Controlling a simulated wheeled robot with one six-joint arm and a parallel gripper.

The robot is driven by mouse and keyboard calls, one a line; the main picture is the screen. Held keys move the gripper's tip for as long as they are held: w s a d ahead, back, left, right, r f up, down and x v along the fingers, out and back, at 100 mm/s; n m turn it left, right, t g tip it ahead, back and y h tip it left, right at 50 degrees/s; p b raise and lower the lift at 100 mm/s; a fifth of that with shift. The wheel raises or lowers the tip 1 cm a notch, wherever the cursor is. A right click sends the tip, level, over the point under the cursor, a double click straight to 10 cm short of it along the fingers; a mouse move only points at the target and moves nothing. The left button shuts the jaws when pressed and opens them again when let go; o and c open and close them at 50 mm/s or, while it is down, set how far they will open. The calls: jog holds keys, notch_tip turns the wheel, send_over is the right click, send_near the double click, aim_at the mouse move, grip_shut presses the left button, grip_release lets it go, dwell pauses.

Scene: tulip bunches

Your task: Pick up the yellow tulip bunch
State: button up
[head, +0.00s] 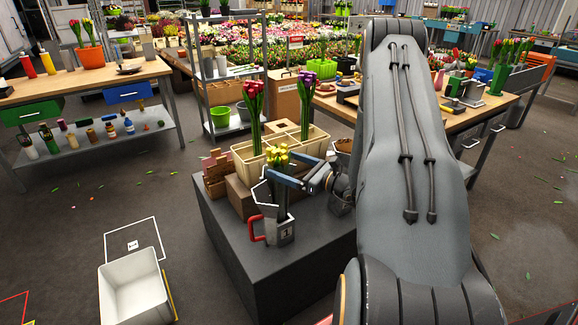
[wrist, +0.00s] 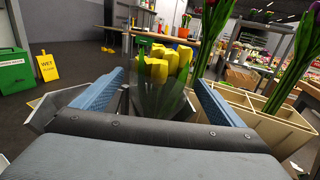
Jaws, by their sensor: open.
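The yellow tulip bunch (head: 277,156) stands upright in a grey metal jug (head: 280,232) with a red handle, near the front of the dark grey block. In the wrist view the yellow blooms (wrist: 163,65) and their clear wrap sit between my two blue fingers. My gripper (head: 279,180) is open around the bunch, just below the blooms, with a finger on either side. In the wrist view my gripper (wrist: 160,85) shows gaps between the fingers and the wrap. The lower stems are hidden in the jug.
A cream divided crate (head: 243,168) behind the jug holds red tulips (head: 253,110) and purple tulips (head: 305,95), close to my gripper. Brown boxes (head: 240,195) stand beside the jug. A white bin (head: 130,295) sits on the floor at the left.

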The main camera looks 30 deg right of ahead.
jog(key=p+x, duration=0.1)
jog(key=x, duration=0.5)
jog(key=c, duration=1.5)
jog(key=shift+s+a+r+p, duration=0.1)
jog(key=shift+r+p, duration=4.35)
jog(key=shift+r, duration=5)
jog(key=shift+s+a+r+p, duration=0.1)
jog(key=shift+r+p, duration=4.35)
jog(key=shift+r, duration=5)
jog(key=shift+s, duration=0.1)
